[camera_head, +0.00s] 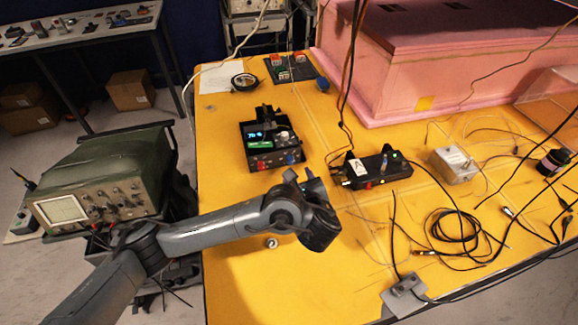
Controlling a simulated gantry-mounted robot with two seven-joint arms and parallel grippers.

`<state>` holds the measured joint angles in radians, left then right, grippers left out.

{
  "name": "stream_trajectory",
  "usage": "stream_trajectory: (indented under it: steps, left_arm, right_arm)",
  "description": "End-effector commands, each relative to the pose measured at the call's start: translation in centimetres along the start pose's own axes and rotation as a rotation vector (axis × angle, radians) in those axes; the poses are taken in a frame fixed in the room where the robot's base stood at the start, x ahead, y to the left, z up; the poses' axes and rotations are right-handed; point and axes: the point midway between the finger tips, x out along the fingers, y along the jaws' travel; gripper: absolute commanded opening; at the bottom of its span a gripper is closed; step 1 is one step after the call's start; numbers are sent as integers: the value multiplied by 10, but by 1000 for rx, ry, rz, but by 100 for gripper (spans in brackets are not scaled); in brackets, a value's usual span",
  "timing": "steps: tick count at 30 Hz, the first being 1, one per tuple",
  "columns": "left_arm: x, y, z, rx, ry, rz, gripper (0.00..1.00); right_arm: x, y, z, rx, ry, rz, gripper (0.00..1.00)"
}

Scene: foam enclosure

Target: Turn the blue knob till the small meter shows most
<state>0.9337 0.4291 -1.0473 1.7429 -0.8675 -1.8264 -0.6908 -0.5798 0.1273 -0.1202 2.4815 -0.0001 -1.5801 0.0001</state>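A round blue piece (321,84) that looks like a knob lies on the yellow table (240,225) beside a dark board with coloured parts (288,68). A small round meter (244,81) with a pale dial lies to its left; its needle is too small to read. My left gripper (314,187) is over the middle of the table, near the front of a black instrument box (268,139) and well short of the blue piece. It touches neither that piece nor the meter. Its fingers are too small and dark to tell open from shut. My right gripper is not in view.
The black box has a lit display and red and blue terminals. A long black unit (372,168) and a metal box (452,165) stand to the right. Loose cables (450,228) cover the right side. A pink foam enclosure (440,70) stands behind; an oscilloscope (95,185) is left.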

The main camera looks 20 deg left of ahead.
Motion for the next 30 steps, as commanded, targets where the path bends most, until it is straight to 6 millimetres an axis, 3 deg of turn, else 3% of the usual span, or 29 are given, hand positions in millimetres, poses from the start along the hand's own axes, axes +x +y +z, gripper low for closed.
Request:
stream_trajectory:
  steps: [9,15,30]
  left_arm:
    - [54,1,-2,-2,-2,2,51]
    - [76,1,-1,-4,-1,2,51]
    - [85,1,0,-4,2,1,48]
  right_arm:
    - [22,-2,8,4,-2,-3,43]
    - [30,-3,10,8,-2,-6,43]
    - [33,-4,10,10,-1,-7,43]
